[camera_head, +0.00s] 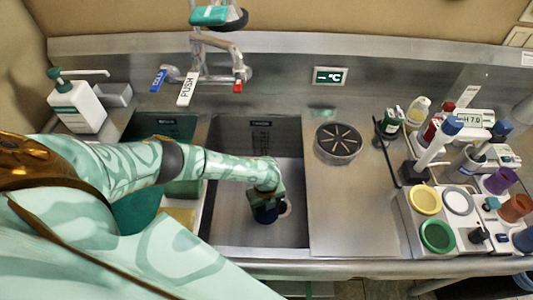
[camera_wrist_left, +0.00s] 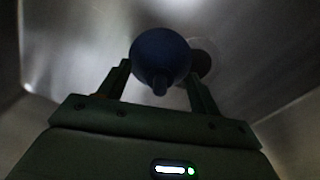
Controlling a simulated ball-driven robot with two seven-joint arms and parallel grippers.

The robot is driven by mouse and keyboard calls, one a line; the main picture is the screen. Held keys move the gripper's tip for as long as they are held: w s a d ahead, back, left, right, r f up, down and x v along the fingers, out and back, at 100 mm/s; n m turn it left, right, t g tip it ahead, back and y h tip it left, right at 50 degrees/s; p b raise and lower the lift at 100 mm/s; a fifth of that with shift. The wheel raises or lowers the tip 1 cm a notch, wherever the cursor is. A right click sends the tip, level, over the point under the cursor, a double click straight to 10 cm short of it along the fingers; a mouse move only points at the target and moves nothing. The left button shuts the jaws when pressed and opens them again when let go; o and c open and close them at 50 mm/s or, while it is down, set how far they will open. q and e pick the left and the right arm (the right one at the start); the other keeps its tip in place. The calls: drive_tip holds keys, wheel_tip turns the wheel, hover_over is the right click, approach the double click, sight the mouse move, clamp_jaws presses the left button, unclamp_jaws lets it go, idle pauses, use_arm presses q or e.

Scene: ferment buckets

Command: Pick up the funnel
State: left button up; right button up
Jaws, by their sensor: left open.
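The funnel (camera_wrist_left: 160,55) is dark blue, with a round mouth and a short spout, and lies low in the sink basin. In the left wrist view it sits between the two fingers of my left gripper (camera_wrist_left: 160,88), which is open around it. I cannot tell whether a finger touches it. In the head view my left gripper (camera_head: 268,203) reaches down into the basin and the funnel (camera_head: 267,215) shows as a dark blue patch at its tip, mostly hidden. My right gripper is in neither view.
The sink basin (camera_head: 232,222) has steel walls close around my left gripper, and a round drain (camera_wrist_left: 205,62) beside the funnel. A faucet (camera_head: 215,50) stands behind. A round slotted strainer (camera_head: 338,143) is on the right counter, with bottles and a cup rack (camera_head: 413,232) beyond.

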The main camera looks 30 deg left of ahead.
use_arm(q)
drive_tip(key=shift+f, duration=0.35)
drive_tip(key=shift+r, duration=0.1)
drive_tip(key=c, duration=0.7)
